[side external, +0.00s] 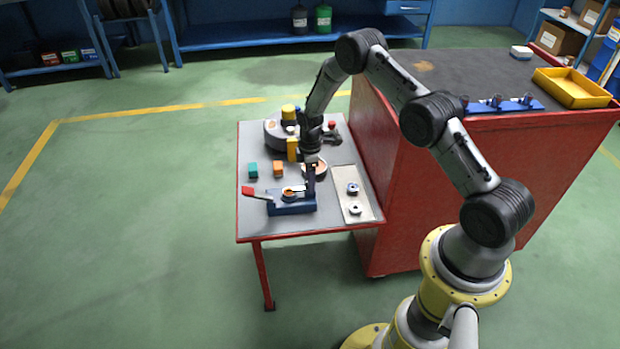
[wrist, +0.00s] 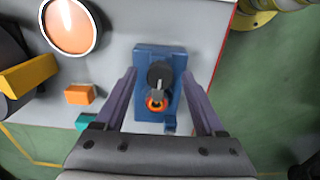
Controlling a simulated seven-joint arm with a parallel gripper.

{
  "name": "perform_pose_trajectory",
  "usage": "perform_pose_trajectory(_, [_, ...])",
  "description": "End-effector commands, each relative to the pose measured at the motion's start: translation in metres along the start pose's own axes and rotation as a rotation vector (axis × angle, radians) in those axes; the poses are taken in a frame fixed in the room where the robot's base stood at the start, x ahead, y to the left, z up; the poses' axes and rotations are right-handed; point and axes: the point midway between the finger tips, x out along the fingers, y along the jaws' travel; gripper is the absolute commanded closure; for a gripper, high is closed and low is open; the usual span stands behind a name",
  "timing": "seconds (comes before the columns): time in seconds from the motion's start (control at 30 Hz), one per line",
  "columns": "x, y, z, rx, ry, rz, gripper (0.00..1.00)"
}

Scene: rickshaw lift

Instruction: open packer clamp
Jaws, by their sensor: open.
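The packer clamp is a blue block (side external: 293,206) on the front of the grey table, with a lever ending in a red handle (side external: 249,191) that sticks out left. In the wrist view the blue block (wrist: 145,87) lies between my fingers, with a round black part (wrist: 160,73) and an orange-red ring (wrist: 154,104) on top. The red handle does not show there. My gripper (side external: 306,187) points down over the right part of the clamp. In the wrist view my gripper (wrist: 159,72) is open, its fingers either side of the block. I cannot tell whether they touch it.
An orange block (side external: 278,168) and a teal block (side external: 253,170) lie behind the clamp. A round dish (side external: 320,172) is behind my gripper. A pale tray (side external: 364,211) with metal parts lies to the right. A red cabinet (side external: 440,180) stands beside the table.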

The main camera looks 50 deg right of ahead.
Motion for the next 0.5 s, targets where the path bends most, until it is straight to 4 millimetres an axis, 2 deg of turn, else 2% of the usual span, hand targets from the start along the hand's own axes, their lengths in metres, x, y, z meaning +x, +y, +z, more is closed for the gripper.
perform_pose_trajectory(0.17, [-0.0002, 0.0001, 0.0, 0.0, 0.0, 0.0, 0.3])
perform_pose_trajectory(0.5, [-0.0004, 0.0, 0.0, 0.0, 0.0, 0.0, 0.92])
